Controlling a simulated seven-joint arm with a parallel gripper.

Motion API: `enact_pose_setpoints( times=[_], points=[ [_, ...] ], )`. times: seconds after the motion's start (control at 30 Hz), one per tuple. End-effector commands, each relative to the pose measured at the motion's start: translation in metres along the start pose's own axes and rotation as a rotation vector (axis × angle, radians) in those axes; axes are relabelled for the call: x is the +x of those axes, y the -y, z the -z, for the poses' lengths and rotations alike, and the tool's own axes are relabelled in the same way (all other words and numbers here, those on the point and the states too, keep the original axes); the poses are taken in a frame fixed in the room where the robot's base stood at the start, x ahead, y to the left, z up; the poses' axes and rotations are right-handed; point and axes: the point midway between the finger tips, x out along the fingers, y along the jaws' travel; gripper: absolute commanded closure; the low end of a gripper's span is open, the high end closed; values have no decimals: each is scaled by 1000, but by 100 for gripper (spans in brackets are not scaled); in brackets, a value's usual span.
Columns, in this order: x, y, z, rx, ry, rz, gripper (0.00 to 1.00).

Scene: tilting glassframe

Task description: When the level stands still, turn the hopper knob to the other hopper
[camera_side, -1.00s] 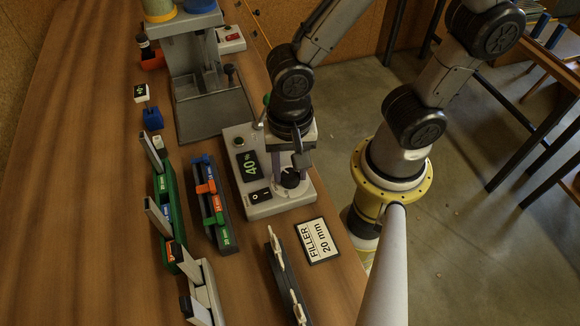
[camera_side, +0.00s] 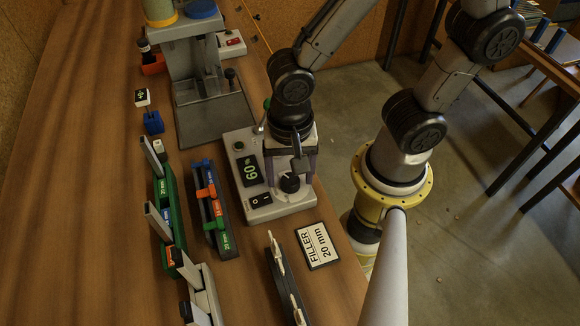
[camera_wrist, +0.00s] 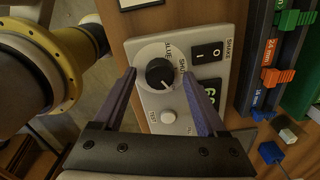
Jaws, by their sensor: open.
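The black hopper knob (camera_side: 290,183) stands on the light control box (camera_side: 283,207). In the wrist view the knob (camera_wrist: 160,73) sits on a pale disc, with "BLUE" and "SHUT" legible beside it. My gripper (camera_wrist: 157,72) is open over the box, one finger on each side of the knob, with a visible gap to it. The level display (camera_side: 250,170) reads 60 in green; in the wrist view it is partly cut by a finger. The yellow hopper (camera_side: 159,11) and the blue hopper (camera_side: 201,9) top the filling stand at the back.
A "FILLER 20 mm" card (camera_side: 318,244) lies in front. Racks with coloured sliders (camera_side: 213,205) stand to the left. The wooden table's far left is clear.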

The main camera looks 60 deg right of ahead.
Motion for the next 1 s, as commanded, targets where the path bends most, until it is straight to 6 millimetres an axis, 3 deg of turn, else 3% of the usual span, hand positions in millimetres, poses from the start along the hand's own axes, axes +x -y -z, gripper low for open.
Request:
enact_pose_setpoints(
  times=[0.17,0.7,1.0],
  points=[
    [-13,1,0,0,1,4,25],
    [-119,1,0,0,1,5,25],
    [-138,0,0,0,0,1,25]
  ],
)
